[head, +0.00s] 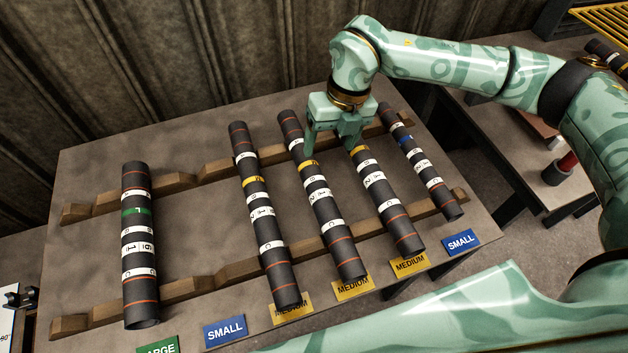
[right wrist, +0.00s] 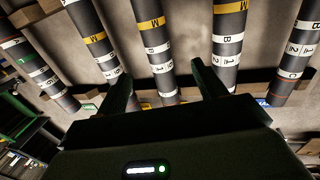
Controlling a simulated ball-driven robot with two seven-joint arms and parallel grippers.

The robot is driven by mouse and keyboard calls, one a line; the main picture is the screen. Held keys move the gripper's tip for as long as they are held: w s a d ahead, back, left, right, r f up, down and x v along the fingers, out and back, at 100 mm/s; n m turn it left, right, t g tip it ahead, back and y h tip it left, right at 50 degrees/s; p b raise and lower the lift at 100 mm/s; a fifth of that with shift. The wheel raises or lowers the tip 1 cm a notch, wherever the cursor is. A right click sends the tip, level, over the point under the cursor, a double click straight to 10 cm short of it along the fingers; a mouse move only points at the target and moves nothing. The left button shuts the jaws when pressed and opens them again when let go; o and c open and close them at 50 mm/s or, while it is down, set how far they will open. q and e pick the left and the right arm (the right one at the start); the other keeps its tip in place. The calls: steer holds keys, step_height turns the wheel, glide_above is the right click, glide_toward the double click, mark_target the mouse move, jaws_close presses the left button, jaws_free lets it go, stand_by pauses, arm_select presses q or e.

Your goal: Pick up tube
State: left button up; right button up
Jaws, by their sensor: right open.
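Several dark tubes with white lettered bands lie side by side across two wooden rails. From left in the head view they are a green-banded tube (head: 138,260), three yellow-banded tubes (head: 257,205) (head: 325,207) (head: 385,200), and a blue-banded tube (head: 430,180). In the right wrist view, that tube (right wrist: 155,50) shows between the two spread fingers (right wrist: 165,90). Whether the fingers reach down beside it is unclear. My left gripper is not in view.
The notched rails (head: 190,287) rest on a brown table (head: 90,230). Size signs stand along its front edge, including a green one (head: 158,347) and a blue one (head: 225,332). A wide gap lies right of the green-banded tube. Another bench (head: 490,125) stands at right, and a corrugated wall behind.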

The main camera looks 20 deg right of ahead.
mark_target(316, 176)
steer(key=f, duration=0.2)
steer(key=a+f, duration=0.1)
steer(key=f, duration=0.1)
steer(key=f+b, duration=0.1)
steer(key=f, duration=0.2)
steer(key=shift+a, duration=0.25)
steer(key=f+b, duration=0.1)
steer(key=f, duration=0.1)
steer(key=a+f, duration=0.1)
steer(key=f, duration=0.2)
steer(key=shift+w+a+b, duration=0.1)
steer(key=shift+a+b, duration=0.1)
steer(key=shift+b, duration=0.2)
steer(key=shift+r, duration=0.15)
jaws_close()
